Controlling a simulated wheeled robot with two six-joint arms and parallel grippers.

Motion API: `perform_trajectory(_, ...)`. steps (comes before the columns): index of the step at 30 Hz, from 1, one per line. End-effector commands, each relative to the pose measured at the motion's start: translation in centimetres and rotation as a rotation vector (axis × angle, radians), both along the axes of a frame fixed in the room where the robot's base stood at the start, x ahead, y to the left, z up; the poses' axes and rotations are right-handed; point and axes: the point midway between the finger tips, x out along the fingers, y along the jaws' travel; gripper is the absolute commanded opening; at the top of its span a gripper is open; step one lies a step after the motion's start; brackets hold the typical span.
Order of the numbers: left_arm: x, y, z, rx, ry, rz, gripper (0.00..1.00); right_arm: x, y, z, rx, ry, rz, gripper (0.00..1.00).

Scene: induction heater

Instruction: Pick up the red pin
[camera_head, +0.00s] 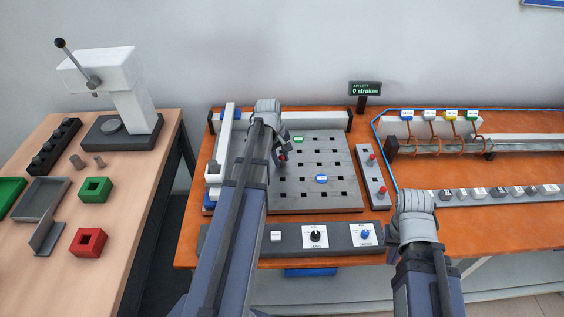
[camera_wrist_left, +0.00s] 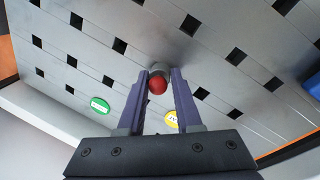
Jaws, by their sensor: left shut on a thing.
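A red pin (camera_wrist_left: 157,84) with a round red top and a grey collar is between the fingers of my left gripper (camera_wrist_left: 160,82) in the left wrist view. The fingers are shut on it, over the grey perforated plate (camera_wrist_left: 90,40). In the head view my left gripper (camera_head: 281,160) is at the plate's left part, mostly hidden by my arm, with a bit of red showing. Two other red-topped pins (camera_head: 371,158) stand on a narrow grey strip (camera_head: 375,177) right of the plate. My right arm shows at lower right; its fingers are hidden.
A control panel (camera_head: 290,238) with knobs lies in front. A coil rig (camera_head: 440,143) stands right; a press (camera_head: 120,95) stands on the left table.

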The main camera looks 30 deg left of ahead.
Motion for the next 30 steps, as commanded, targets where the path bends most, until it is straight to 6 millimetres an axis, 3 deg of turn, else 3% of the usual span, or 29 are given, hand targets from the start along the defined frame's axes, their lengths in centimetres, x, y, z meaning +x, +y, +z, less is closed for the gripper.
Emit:
perform_trajectory(17, 0.0, 0.0, 0.4, -0.001, -0.002, 0.000, 0.00, 0.0, 0.0, 0.4, 0.000, 0.000, 0.000, 0.00)
perform_trajectory(23, 0.1, -0.1, 2.0, -0.001, -0.003, 0.000, 0.00, 0.0, 0.0, 2.0, 0.000, 0.000, 0.000, 0.00)
perform_trajectory(30, 0.1, 0.0, 5.5, -0.001, -0.002, 0.000, 0.00, 0.0, 0.0, 5.5, 0.000, 0.000, 0.000, 0.00)
